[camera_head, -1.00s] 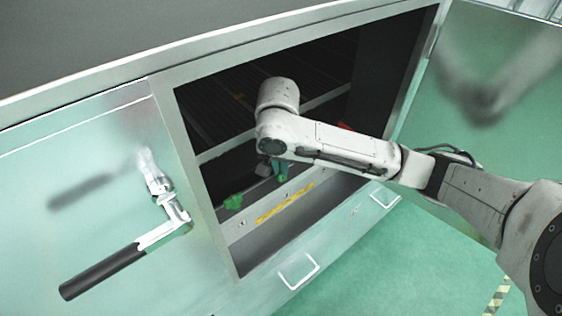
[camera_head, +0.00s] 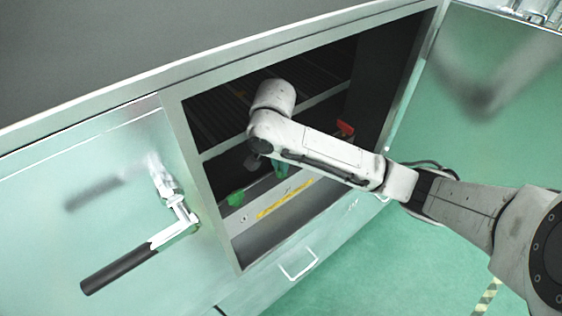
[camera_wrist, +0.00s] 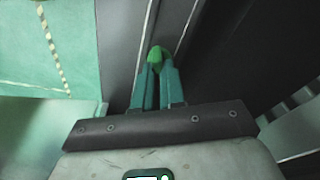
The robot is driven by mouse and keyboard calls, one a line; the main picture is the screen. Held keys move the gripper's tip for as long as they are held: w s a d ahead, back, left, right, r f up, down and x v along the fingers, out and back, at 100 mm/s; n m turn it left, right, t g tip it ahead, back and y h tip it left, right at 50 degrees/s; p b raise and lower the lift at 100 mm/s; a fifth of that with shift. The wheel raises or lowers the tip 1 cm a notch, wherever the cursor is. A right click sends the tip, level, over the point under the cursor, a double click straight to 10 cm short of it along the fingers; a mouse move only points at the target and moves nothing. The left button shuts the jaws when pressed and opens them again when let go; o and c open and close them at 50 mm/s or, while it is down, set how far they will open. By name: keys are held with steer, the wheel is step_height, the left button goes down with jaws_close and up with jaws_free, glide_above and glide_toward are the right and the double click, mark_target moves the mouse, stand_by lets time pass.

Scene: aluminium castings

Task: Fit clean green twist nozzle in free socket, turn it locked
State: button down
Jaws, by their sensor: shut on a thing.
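My gripper (camera_wrist: 157,72) is shut on a green nozzle (camera_wrist: 155,54), whose rounded tip shows between the teal fingertips in the wrist view. In the head view, my gripper (camera_head: 281,169) hangs inside the open cabinet, mostly behind my white arm, and the nozzle cannot be made out there. Another green piece (camera_head: 236,198) sits on the ledge inside the opening, left of my gripper. I cannot tell a free socket in either view.
The cabinet frame (camera_head: 210,185) surrounds my arm. A yellow strip (camera_head: 285,200) runs along the front ledge. A red object (camera_head: 345,128) is deeper right. A black-handled lever (camera_head: 118,269) sticks out from the left panel.

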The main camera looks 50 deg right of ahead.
steer(key=shift+r+m+p, duration=0.1)
steer(key=shift+m+p, duration=0.3)
steer(key=shift+p, duration=0.1)
steer(key=shift+a, duration=0.1)
steer(key=shift+m+g+p, duration=0.3)
steer(key=shift+m+p, duration=1)
steer(key=shift+m, duration=0.9)
steer(key=c, duration=1.1)
jaws_free()
steer(key=shift+c, duration=0.2)
steer(key=shift+w, duration=0.1)
